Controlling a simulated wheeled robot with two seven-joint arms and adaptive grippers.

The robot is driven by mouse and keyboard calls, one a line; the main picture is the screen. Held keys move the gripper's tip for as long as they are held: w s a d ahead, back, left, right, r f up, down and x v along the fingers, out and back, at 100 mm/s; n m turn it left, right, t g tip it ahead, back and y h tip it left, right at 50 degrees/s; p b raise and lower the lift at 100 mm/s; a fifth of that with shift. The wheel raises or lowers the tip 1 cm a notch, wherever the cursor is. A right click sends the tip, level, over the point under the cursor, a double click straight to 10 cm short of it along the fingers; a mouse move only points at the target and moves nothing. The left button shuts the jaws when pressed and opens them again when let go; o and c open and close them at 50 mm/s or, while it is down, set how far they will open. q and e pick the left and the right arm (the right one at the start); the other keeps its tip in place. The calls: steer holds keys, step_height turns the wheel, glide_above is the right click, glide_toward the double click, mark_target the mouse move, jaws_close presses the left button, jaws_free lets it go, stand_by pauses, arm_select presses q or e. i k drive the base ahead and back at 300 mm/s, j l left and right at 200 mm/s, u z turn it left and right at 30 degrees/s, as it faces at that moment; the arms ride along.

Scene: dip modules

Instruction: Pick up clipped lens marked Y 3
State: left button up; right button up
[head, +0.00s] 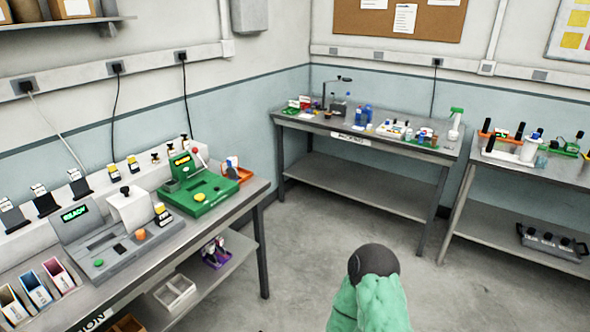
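I cannot make out a clipped lens marked Y 3; the labels are too small to read. Black pieces with white tags (44,201) stand in a row along the back left of the left bench. Smaller yellow and black pieces (133,166) stand further along the same back ledge. Similar small pieces may be on the far benches, but they are too small to tell. Neither of my grippers is in view.
The left bench (196,247) holds a grey device (112,243) with a lit screen, a green device (200,190) and coloured bins (34,290). The middle bench (371,144) and right bench (560,171) hold small items. Open floor (320,222) lies between.

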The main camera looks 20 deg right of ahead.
mark_target(234, 172)
steer(key=z, duration=0.25)
steer(key=u, duration=0.55)
steer(key=i+l+u, duration=0.3)
steer(key=l+u, duration=0.35)
steer(key=i+l+u, duration=0.15)
steer(key=l+u, duration=0.15)
steer(key=l, duration=0.2)
steer(key=l+u, duration=0.3)
steer(key=i+l, duration=0.05)
steer(key=l, duration=0.05)
